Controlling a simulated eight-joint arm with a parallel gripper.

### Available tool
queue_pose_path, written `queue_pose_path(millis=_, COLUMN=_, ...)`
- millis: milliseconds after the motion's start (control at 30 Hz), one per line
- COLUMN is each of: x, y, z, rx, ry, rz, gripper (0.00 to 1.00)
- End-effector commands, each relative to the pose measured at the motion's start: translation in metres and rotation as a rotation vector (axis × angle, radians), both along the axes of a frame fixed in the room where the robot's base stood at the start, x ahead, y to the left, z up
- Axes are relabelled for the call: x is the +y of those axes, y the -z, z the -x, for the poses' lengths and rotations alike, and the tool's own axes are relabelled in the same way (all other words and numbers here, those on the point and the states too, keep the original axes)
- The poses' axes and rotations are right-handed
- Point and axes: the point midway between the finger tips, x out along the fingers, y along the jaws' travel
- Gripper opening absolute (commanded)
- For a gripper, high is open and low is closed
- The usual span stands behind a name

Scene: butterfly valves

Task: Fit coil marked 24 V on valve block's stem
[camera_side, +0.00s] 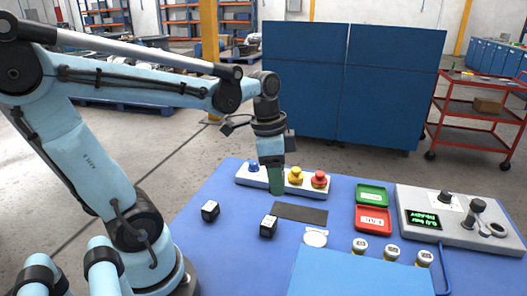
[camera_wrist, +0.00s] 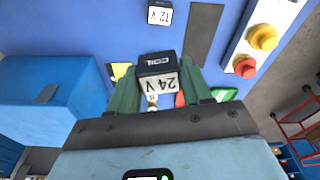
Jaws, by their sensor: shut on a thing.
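My gripper's green fingers (camera_side: 276,180) are in the middle of the side view, pointing down in front of the white strip. In the wrist view the fingers (camera_wrist: 160,88) are shut on a black coil (camera_wrist: 157,64) whose white label reads 24 V, upside down in that picture. The fingers hide this coil in the side view. A grey block (camera_side: 462,222) on the right of the table carries a lit green display, a black knob and upright metal fittings. I cannot tell which of these is the stem.
A 12 V coil (camera_wrist: 158,12) and another dark cube (camera_side: 210,211) lie on the blue table. A dark mat (camera_side: 300,213), green tray (camera_side: 372,195), red tray (camera_side: 373,220), several yellow-banded jars (camera_side: 392,252) and a blue box (camera_side: 350,275) stand around. A white strip (camera_side: 250,182) bears coloured knobs.

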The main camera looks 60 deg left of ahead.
Motion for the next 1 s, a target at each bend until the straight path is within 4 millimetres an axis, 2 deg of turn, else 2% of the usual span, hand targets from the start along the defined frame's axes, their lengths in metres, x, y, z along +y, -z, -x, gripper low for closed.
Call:
queue_pose_path(millis=100, x=0.027, y=-0.004, z=-0.025, rx=0.000, ry=-0.064, rz=0.000, gripper=0.16)
queue_pose_path(millis=300, x=0.077, y=-0.001, z=-0.060, rx=0.000, ry=-0.161, rz=0.000, gripper=0.16)
queue_pose_path(millis=600, x=0.155, y=0.019, z=-0.094, rx=-0.001, ry=-0.293, rz=0.001, gripper=0.16)
queue_pose_path(millis=800, x=0.187, y=0.030, z=-0.102, rx=-0.001, ry=-0.342, rz=0.001, gripper=0.16)
queue_pose_path(millis=1000, x=0.195, y=0.037, z=-0.104, rx=-0.001, ry=-0.355, rz=0.001, gripper=0.16)
